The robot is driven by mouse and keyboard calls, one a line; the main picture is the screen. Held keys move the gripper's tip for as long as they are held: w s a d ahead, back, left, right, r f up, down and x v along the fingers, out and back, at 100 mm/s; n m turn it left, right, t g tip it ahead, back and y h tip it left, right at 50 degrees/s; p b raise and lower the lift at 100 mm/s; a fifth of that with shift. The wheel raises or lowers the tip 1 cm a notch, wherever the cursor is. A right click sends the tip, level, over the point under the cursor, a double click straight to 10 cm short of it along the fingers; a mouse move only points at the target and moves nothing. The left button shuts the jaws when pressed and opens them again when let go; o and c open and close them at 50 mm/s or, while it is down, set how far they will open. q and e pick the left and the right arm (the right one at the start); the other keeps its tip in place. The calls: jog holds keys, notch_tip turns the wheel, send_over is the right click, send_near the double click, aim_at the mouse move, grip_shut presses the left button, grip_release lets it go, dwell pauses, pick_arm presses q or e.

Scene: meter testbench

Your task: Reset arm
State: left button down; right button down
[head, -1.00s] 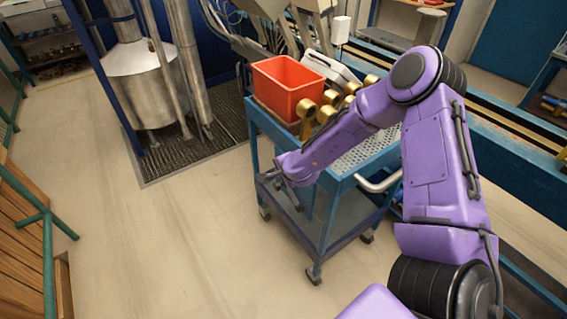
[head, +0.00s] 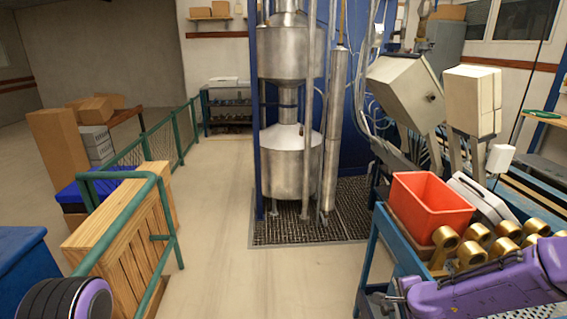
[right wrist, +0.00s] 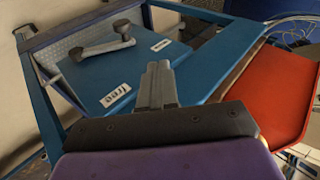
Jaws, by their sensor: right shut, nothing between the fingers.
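My right gripper (right wrist: 158,72) is shut and empty in the right wrist view, its two grey fingers together. It is in front of the blue cart, with no object between the fingers. In the head view my purple right arm lies across the lower right corner, beside the cart (head: 372,250); its gripper end is small and hard to make out there. Part of my left arm shows as a purple and black joint at the lower left, and its gripper is out of view.
A red bin (head: 428,205) stands on the cart beside several brass meters (head: 472,252); the bin also shows in the right wrist view (right wrist: 272,95). A blue panel with a "free" label (right wrist: 115,95) shows there. A green railing (head: 150,200) stands left. The middle floor is clear.

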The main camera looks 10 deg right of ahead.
jog(key=s+a+f+n+g, duration=0.1)
jog(key=s+f+n, duration=0.3)
jog(key=s, duration=0.6)
jog(key=s+a+f+n+g, duration=0.2)
jog(key=s+f, duration=0.5)
jog(key=s, duration=0.4)
jog(key=s+a+f+n+g, duration=0.2)
jog(key=s+a+f+n, duration=0.2)
jog(key=s, duration=0.7)
notch_tip(320, 180, down, 3)
jog(key=shift+r+n+h, duration=0.2)
jog(key=shift+n+h, duration=0.1)
jog(key=shift+n, duration=0.5)
jog(key=shift+a, duration=0.1)
